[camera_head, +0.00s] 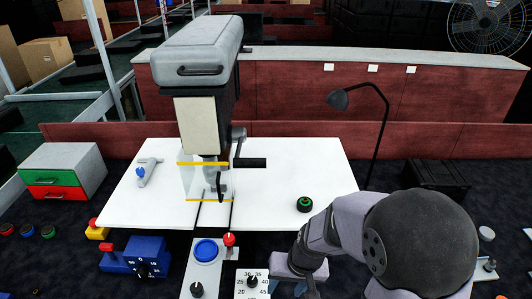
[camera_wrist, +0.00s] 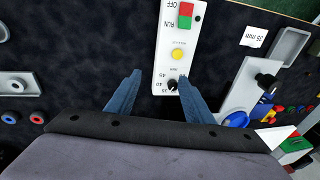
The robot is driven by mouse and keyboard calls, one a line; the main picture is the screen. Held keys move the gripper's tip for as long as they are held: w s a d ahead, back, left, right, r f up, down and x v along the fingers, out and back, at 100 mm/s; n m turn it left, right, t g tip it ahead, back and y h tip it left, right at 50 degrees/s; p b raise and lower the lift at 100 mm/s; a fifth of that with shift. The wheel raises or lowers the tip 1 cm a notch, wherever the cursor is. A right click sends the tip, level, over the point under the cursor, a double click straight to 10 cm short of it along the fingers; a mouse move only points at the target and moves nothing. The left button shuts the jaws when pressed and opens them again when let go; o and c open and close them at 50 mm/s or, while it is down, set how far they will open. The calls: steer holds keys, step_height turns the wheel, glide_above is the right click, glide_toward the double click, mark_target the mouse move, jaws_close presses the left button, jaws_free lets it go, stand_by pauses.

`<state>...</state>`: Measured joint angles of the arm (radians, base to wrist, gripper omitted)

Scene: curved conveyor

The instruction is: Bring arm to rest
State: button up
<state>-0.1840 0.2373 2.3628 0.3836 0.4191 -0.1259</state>
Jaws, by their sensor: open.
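My arm (camera_head: 345,225) reaches in from the lower right in the head view, bent low over the dark front surface. My gripper (camera_wrist: 158,74) shows in the wrist view with its two blue fingers spread apart and nothing between them. Behind the fingers is a white control panel (camera_wrist: 170,60) with a green and red switch, a yellow button and a black knob. I cannot tell whether the fingertips touch it.
A drill-press-like machine (camera_head: 205,75) stands over a white table (camera_head: 285,165). A green-and-black round part (camera_head: 305,204) lies on the table. A black lamp (camera_head: 338,100) rises behind it. A drawer box (camera_head: 62,172) stands left. A blue block (camera_head: 146,258) sits in front.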

steer(key=s+d+r+g+h+b, duration=0.1)
steer(key=s+d+r+h+b, duration=0.1)
steer(key=s+d, duration=0.7)
steer(key=shift+s+d+r, duration=0.15)
steer(key=shift+s+d, duration=0.15)
steer(key=shift+d, duration=0.1)
